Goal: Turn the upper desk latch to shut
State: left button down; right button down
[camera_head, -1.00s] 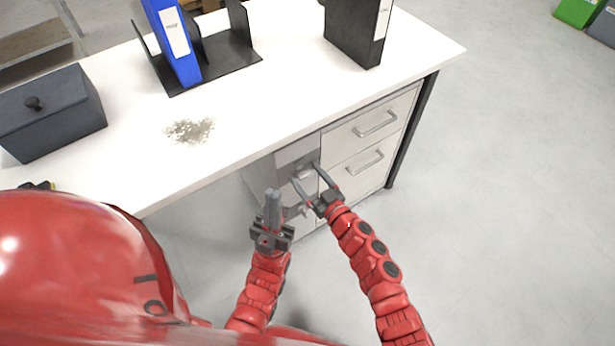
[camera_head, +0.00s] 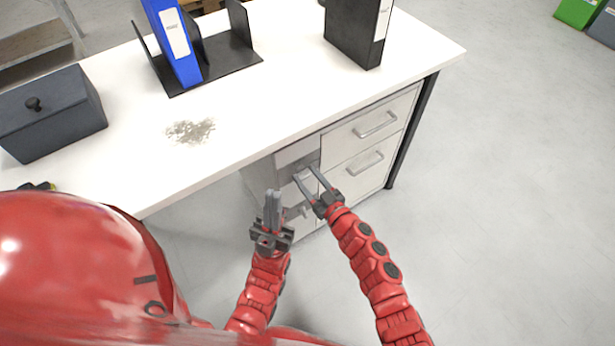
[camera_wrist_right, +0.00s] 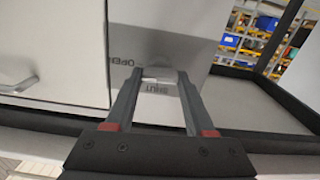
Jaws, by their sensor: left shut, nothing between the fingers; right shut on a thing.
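The upper desk latch (camera_wrist_right: 156,80) is a small pale handle on the grey desk panel (camera_wrist_right: 160,40). In the right wrist view it lies roughly level between my right fingertips, with the words OPEN to its left and SHUT, upside down, just below it. My right gripper (camera_head: 304,174) is shut on this latch; it also shows in the right wrist view (camera_wrist_right: 155,82). A lower latch (camera_head: 304,211) sits further down the panel in the head view. My left gripper (camera_head: 273,194) is shut and empty, in front of the panel, left of my right gripper.
White drawers (camera_head: 362,140) with bar handles are right of the panel. The white desktop (camera_head: 270,100) above holds a dark lidded box (camera_head: 50,115), a blue binder (camera_head: 175,45) in a black rack and a black binder (camera_head: 355,30). The floor at right is clear.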

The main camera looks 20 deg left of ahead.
jog(key=n, duration=0.4)
jog(key=shift+s+f, duration=0.1)
jog(key=n+b, duration=0.1)
jog(key=n, duration=0.2)
jog(key=shift+a+f+n+b, duration=0.1)
jog(key=shift+n+b, duration=0.2)
jog(key=shift+b, duration=0.1)
jog(key=n+b, duration=0.2)
jog(key=n, duration=0.2)
jog(key=shift+s+f+n, duration=0.1)
jog(key=shift+f+n, duration=0.05)
jog(key=shift+n, duration=0.15)
jog(key=n+b, duration=0.2)
jog(key=n, duration=0.2)
jog(key=shift+n+b, duration=0.35)
jog(key=shift+n, duration=0.05)
jog(key=shift+c, duration=1.3)
grip_release()
